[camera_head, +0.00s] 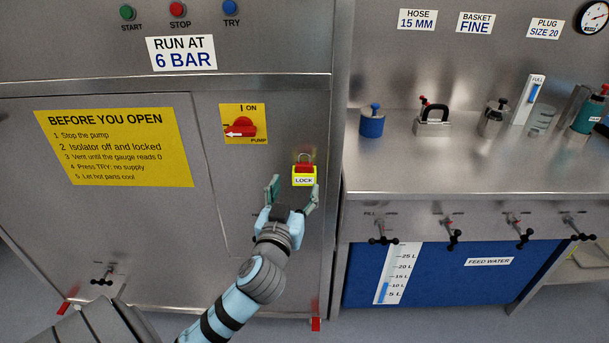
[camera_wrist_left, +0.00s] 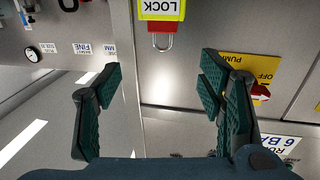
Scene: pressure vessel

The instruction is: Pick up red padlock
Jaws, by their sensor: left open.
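The red padlock (camera_head: 304,168) sits in a yellow holder (camera_head: 304,181) marked LOCK on the steel cabinet front, its shackle pointing up. In the left wrist view, which is upside down, the padlock (camera_wrist_left: 160,28) shows at top centre with its shackle hanging down below the yellow holder (camera_wrist_left: 161,9). My left gripper (camera_head: 294,192) is open and empty, just in front of and slightly below the padlock in the head view. Its fingers (camera_wrist_left: 160,85) are spread wide in the wrist view, with the padlock lying between their lines but beyond the tips. My right gripper is out of view.
A yellow isolator plate with a red knob (camera_head: 241,128) is left of the holder, beside the BEFORE YOU OPEN sign (camera_head: 115,147). To the right is a steel counter (camera_head: 450,178) with a blue container (camera_head: 372,122) and other items. Black-handled valves (camera_head: 383,238) project below it.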

